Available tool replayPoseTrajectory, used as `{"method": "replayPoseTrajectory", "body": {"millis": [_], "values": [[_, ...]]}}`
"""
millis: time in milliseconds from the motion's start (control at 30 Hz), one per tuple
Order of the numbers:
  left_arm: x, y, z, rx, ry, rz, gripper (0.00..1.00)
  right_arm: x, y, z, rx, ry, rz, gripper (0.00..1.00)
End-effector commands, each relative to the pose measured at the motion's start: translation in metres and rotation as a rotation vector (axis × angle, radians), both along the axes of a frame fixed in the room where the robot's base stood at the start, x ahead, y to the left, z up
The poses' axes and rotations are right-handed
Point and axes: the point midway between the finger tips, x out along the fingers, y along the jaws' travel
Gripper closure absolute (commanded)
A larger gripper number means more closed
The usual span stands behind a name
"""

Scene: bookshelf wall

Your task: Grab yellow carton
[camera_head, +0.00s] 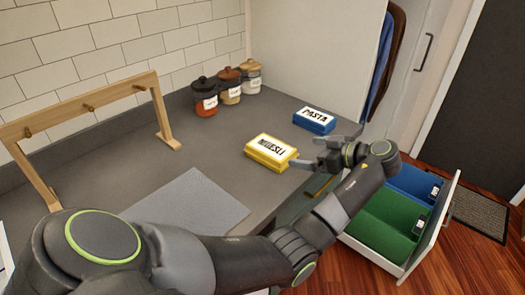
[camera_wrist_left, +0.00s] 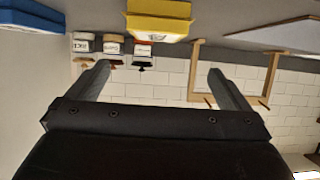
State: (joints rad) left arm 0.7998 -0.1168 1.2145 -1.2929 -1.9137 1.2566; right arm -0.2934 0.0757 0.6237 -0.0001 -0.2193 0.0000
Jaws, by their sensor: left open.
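The yellow carton (camera_head: 270,150), labelled MUESLI, lies flat on the grey counter in the head view. In the left wrist view, which is upside down, the yellow carton (camera_wrist_left: 158,20) shows at the top, above and between the fingertips. My left gripper (camera_head: 308,153) is just right of the carton in the head view, its fingers pointing toward it. In the wrist view my left gripper (camera_wrist_left: 158,70) has its fingers wide apart with nothing between them. I cannot tell whether a finger touches the carton. My right gripper is not in view.
A blue PASTA carton (camera_head: 314,121) lies behind the gripper. Several lidded jars (camera_head: 229,86) stand by the wall. A wooden rack (camera_head: 85,105) stands at the left, near a grey mat (camera_head: 188,202). An open drawer (camera_head: 408,262) with green and blue bins is at the right.

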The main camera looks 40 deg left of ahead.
Motion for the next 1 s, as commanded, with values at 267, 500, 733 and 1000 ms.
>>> {"method": "replayPoseTrajectory", "body": {"millis": [267, 500, 733, 1000], "values": [[0.002, 0.056, -0.02, 0.003, 0.005, 0.0, 0.0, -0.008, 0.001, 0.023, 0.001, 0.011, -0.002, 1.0], [0.004, 0.093, -0.038, 0.0, 0.005, -0.003, 0.0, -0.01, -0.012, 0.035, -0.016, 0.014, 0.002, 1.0], [0.006, 0.108, -0.043, 0.0, 0.005, -0.003, 0.0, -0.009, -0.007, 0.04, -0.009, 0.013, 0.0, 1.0], [0.011, 0.144, -0.053, 0.0, 0.006, -0.003, 0.0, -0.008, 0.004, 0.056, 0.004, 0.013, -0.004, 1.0]]}}
